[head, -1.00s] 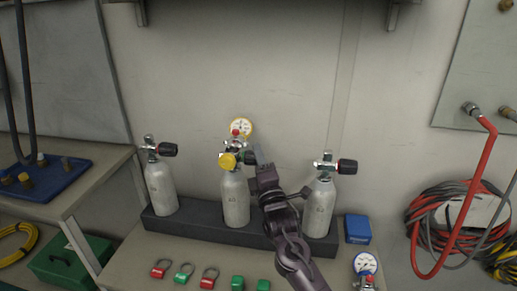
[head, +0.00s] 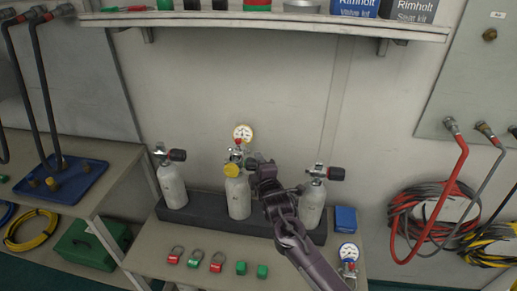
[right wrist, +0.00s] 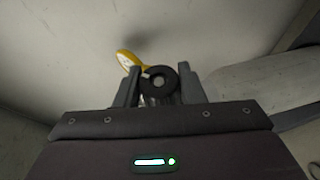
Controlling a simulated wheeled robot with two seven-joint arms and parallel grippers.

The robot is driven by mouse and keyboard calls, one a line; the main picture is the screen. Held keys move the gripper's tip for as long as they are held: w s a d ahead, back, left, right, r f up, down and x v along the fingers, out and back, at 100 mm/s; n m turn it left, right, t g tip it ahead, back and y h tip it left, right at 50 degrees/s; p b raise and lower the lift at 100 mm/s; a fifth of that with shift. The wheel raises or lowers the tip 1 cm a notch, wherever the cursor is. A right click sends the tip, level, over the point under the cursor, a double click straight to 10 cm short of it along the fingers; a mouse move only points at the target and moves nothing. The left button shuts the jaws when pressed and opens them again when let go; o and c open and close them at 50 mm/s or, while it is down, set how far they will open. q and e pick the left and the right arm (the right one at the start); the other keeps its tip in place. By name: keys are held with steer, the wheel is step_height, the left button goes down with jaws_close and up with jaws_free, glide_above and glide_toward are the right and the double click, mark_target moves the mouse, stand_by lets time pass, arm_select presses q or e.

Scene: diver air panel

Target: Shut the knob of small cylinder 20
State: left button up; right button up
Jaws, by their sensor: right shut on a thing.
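Three small grey cylinders stand in a dark rack: a left one (head: 172,187), a middle one (head: 238,198) and a right one (head: 311,206). I cannot read any number on them. My right gripper (head: 254,161) is at the right side of that valve. The left gripper is not in view.
The left cylinder's knob (head: 177,155) and the right cylinder's knob (head: 336,173) stick out to the right. A blue box (head: 345,219) and another gauge (head: 348,253) are at the right. Padlocks (head: 196,259) lie in front. A shelf (head: 270,24) hangs above.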

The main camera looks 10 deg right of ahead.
steer(key=g+p, duration=0.2)
steer(key=p, duration=0.1)
steer(key=m+g+p, duration=0.1)
steer(key=g+p, duration=0.1)
steer(key=p, duration=0.2)
steer(key=m+g+y+p, duration=0.1)
steer(key=g+p, duration=0.1)
steer(key=p, duration=0.2)
steer(key=shift+r+g, duration=0.3)
steer(key=shift+f+m+g+y+p, duration=0.15)
steer(key=shift+m+g+y+p, duration=0.15)
steer(key=shift+g+p, duration=0.55)
steer(key=shift+f+g+p, duration=0.15)
steer(key=shift+g+p, duration=0.35)
steer(key=shift+g, duration=0.15)
steer(key=o, duration=1)
